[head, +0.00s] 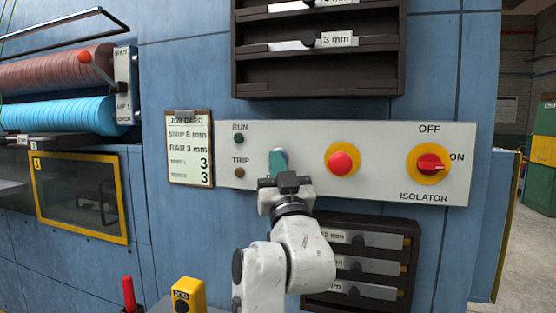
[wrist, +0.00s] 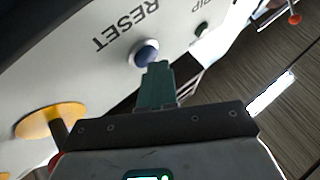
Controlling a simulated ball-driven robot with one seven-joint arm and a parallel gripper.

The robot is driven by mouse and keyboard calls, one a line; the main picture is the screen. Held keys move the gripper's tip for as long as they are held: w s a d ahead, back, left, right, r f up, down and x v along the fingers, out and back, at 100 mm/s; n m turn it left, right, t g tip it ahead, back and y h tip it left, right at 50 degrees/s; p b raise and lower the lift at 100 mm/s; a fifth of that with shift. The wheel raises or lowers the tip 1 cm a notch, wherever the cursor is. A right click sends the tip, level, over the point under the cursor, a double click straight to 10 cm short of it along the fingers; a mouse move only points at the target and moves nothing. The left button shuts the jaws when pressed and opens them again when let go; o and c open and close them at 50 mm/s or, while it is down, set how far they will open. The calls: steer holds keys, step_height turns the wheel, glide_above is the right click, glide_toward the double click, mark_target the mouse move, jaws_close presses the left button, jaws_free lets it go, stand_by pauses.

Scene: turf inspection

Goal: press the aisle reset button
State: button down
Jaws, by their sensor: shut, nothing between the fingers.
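The reset button (wrist: 146,51) is a round blue button in a pale ring, beside the word RESET in the wrist view. My gripper (wrist: 158,68) has green fingers that are shut and empty. The fingertips overlap the button's lower edge in the wrist view; I cannot tell whether they touch it. In the head view my gripper (head: 278,154) is in front of the white control panel (head: 310,133), between the TRIP lamp and the red mushroom button, and hides the reset button.
A red mushroom button (head: 341,163) on a yellow disc is close to the right of my gripper. A red isolator switch (head: 431,163) is farther right. RUN and TRIP lamps (head: 239,172) are to the left. A dark rack (head: 320,78) is above and drawers (head: 365,264) are below.

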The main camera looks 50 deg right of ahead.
steer(key=shift+s+a, duration=0.2)
steer(key=shift+a, duration=0.3)
steer(key=shift+a, duration=0.15)
steer(key=shift+s+a+b, duration=0.3)
steer(key=shift+a+b, duration=0.1)
steer(key=shift+a, duration=0.35)
steer(key=shift+s+a+b, duration=0.25)
steer(key=shift+a+b, duration=0.1)
steer(key=shift+a, duration=0.4)
steer(key=shift+s+a+b, duration=0.3)
steer(key=shift+a+b, duration=0.1)
steer(key=shift+a, duration=0.35)
